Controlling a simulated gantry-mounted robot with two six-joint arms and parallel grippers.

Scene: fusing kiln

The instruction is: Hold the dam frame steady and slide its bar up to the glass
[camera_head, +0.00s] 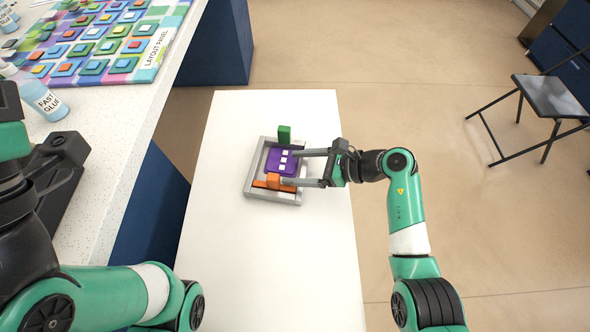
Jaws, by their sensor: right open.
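The grey dam frame (252,170) lies on the white table, slightly turned. Inside it is a purple glass piece (272,163) with several small white squares. An orange bar with a raised knob (273,180) lies inside near the frame's front side; any gap to the glass is hard to tell. A green block (284,133) stands up at the frame's far side. My right gripper (289,167) is open and reaches in from the right over the frame.
The white table (270,270) is clear in front of the frame. A speckled counter at left holds a layout panel (105,45) with colourful tiles and a glue bottle (46,101). A black folding chair (548,95) stands on the floor at right.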

